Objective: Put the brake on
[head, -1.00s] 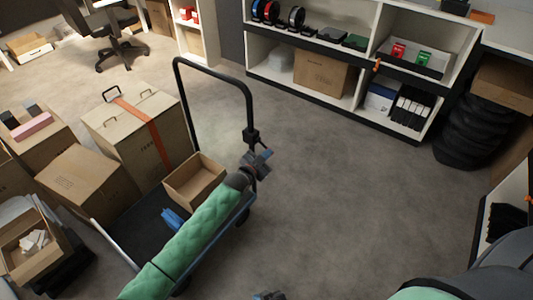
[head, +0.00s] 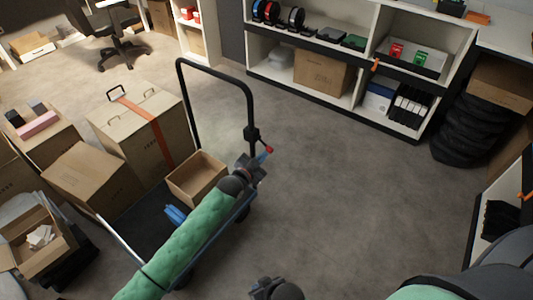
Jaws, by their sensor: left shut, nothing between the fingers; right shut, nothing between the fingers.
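A cart (head: 127,239) with a dark deck and a black push handle (head: 215,77) stands at the left. A black clamp-like fitting (head: 252,134) sits low on the handle's right post. A small red-tipped lever (head: 268,149) shows just below and right of that fitting; it looks like the brake. My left gripper (head: 259,160), on the green-sleeved arm, is shut and empty right beside the lever. I cannot tell whether they touch. The wheels are mostly hidden by my arm. My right gripper (head: 266,289) is shut and empty at the bottom edge.
A taped carton (head: 125,150), a plain carton (head: 90,175) and an open box (head: 197,178) are on or by the cart. The central floor is clear.

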